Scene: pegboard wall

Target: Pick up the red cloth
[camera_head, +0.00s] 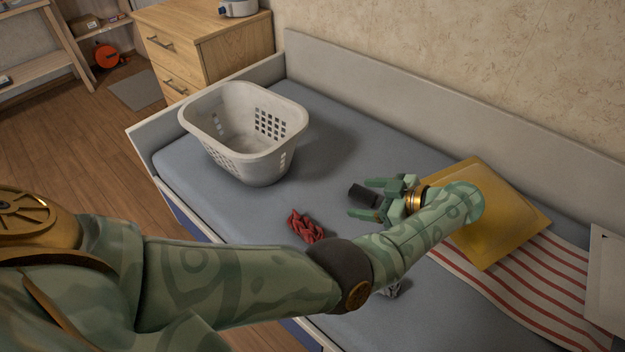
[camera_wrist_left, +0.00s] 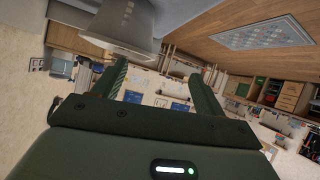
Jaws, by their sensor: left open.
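The red cloth (camera_head: 305,227) is a small crumpled heap on the grey-blue bed mattress (camera_head: 325,150), in front of the basket and just above my left forearm in the head view. My left gripper (camera_head: 366,197) is to the right of the cloth, apart from it, with its fingers pointing left. It is open, and the left wrist view shows its two spread fingers (camera_wrist_left: 158,85) with nothing between them. The cloth cannot be made out in the left wrist view. My right gripper is in neither view.
A white laundry basket (camera_head: 222,162) stands on the bed to the left. A dark cylindrical item (camera_head: 361,196) shows by my left fingertips. A grey item (camera_head: 392,289) is partly hidden by my arm.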

